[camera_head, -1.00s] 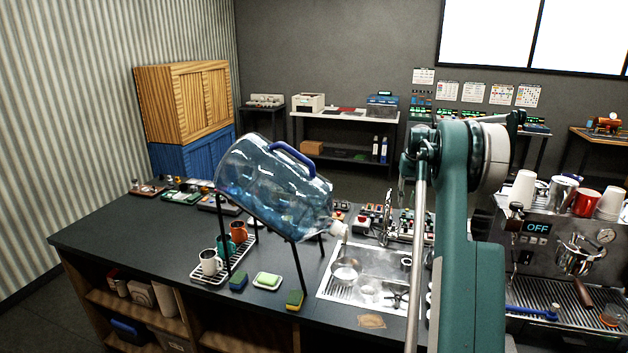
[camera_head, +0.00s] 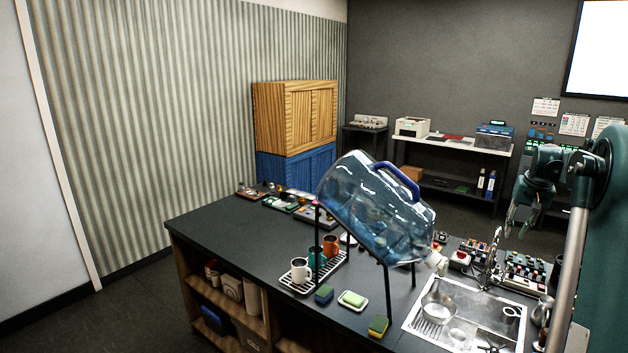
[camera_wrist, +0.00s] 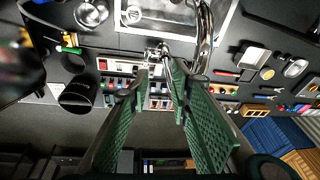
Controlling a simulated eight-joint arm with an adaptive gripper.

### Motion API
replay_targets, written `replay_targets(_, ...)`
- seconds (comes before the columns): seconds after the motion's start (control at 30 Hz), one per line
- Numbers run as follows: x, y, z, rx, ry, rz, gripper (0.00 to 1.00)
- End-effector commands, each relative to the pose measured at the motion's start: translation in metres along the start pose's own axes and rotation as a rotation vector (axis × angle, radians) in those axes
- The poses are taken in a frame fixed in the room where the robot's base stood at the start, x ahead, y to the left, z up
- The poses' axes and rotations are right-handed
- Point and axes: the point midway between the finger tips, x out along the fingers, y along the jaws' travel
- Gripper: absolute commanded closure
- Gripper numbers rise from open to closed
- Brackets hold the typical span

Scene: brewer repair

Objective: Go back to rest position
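My gripper (camera_head: 519,222) hangs at the right of the head view, in the air in front of the shelf behind the counter. In the wrist view its two green fingers (camera_wrist: 158,80) stand apart with nothing held between them. Below them, the wrist view shows the counter upside down, with the curved faucet (camera_wrist: 203,35) and a red-and-white switch box (camera_wrist: 118,66). No contact with any of these shows. My arm fills the right edge of the head view.
A blue water jug (camera_head: 375,210) lies tilted on a black stand, its spout towards the sink (camera_head: 470,290). Mugs (camera_head: 300,270) stand on a drying rack, with sponges (camera_head: 352,299) nearby. Open floor (camera_head: 110,310) lies left of the counter (camera_head: 215,225).

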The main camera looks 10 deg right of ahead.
Motion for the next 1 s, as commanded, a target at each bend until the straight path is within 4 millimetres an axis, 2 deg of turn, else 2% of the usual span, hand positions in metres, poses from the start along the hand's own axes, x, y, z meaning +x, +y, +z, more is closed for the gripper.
replay_targets(0.47, -0.053, -0.038, 0.051, 0.028, 0.070, -0.029, 0.79)
replay_targets(1.0, -0.109, -0.083, 0.136, 0.066, 0.160, -0.073, 0.79)
